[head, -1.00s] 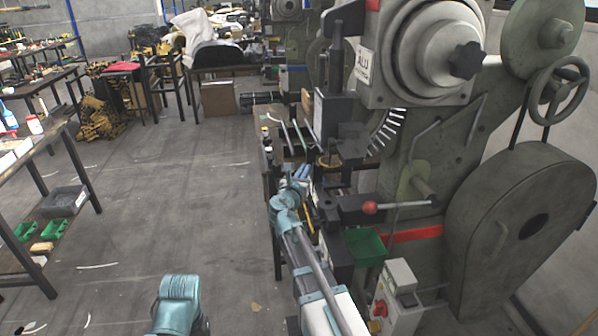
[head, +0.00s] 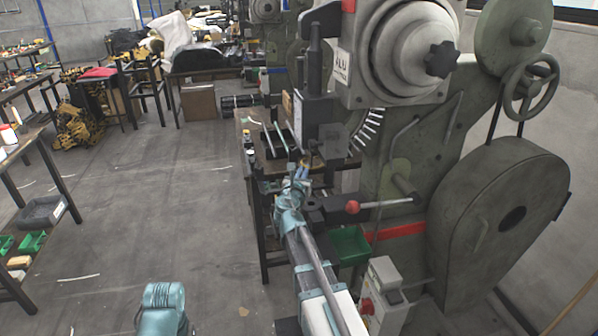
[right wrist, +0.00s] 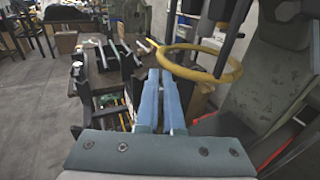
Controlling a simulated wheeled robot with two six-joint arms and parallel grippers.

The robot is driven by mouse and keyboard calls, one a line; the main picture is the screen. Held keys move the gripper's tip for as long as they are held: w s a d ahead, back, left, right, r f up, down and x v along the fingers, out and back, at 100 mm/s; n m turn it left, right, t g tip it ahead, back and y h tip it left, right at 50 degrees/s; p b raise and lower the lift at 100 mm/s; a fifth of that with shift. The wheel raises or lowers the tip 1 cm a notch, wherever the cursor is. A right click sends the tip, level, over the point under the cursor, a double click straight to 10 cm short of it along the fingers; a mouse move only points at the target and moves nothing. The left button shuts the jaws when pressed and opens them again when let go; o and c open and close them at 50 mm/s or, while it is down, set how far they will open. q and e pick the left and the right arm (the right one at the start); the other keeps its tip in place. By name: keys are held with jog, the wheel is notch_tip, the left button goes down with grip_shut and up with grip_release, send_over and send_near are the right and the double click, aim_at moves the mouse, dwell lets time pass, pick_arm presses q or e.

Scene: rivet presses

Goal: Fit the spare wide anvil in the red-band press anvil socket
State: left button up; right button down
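The red-band press (head: 395,231) is the large grey-green machine at the right in the head view. A dark block with a red-knobbed lever (head: 353,207) juts from its front. I cannot tell which part is the anvil socket. My right gripper (head: 303,171) is in front of the press, below its dark ram. In the right wrist view its two blue fingers (right wrist: 160,80) lie close together, with nothing visible between them. I cannot make out the wide anvil in either view. My left gripper is out of view; only part of that arm shows.
A yellow ring (right wrist: 195,62) lies just beyond and right of my right fingertips. A dark bench (head: 262,225) with rods and small items stands behind. A green bin (head: 348,245) hangs below the lever. Open floor lies to the left.

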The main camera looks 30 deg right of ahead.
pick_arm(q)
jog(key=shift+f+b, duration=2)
pick_arm(e)
jog(key=shift+s+d+f, duration=0.2)
jog(key=shift+d+f, duration=0.6)
jog(key=shift+f, duration=0.2)
jog(key=shift+s+d+f, duration=0.2)
jog(key=shift+d+f, duration=0.55)
jog(key=shift+f, duration=0.25)
jog(key=c, duration=1)
grip_release()
